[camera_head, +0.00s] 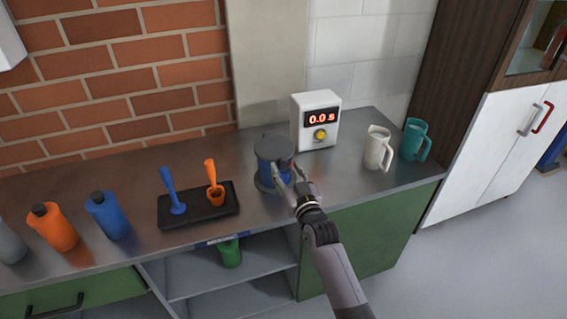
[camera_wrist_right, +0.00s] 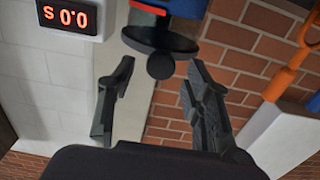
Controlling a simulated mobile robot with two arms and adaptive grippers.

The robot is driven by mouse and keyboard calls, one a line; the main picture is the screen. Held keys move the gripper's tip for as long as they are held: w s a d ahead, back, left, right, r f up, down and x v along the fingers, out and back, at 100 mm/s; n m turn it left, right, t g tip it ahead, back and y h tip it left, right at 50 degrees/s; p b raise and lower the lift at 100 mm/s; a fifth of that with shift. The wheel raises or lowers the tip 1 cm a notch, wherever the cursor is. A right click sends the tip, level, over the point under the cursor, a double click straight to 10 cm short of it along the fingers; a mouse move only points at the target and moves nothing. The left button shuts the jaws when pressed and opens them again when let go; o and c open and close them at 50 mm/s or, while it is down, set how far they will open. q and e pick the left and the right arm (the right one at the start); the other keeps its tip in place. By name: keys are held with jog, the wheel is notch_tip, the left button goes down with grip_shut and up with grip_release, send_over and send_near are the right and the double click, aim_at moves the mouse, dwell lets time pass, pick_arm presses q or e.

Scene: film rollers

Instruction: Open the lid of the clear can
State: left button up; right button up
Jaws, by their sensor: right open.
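The can (camera_head: 273,166) stands on the metal counter near its middle and looks dark blue-grey, with a flat round lid on top. My right gripper (camera_head: 287,172) is open at the can's front right side. In the wrist view its fingers straddle the knob's line of sight; I cannot tell any contact. My left gripper is not in view.
A white timer (camera_head: 316,120) reading 0.0 s stands behind the can. White (camera_head: 377,148) and teal (camera_head: 414,140) mugs are to the right. A black tray (camera_head: 199,208) with blue and orange tools, plus several bottles (camera_head: 52,227), are to the left.

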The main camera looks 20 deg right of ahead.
aim_at(285, 166)
jog(key=shift+w, duration=1.75)
jog(key=shift+c, duration=0.5)
grip_shut()
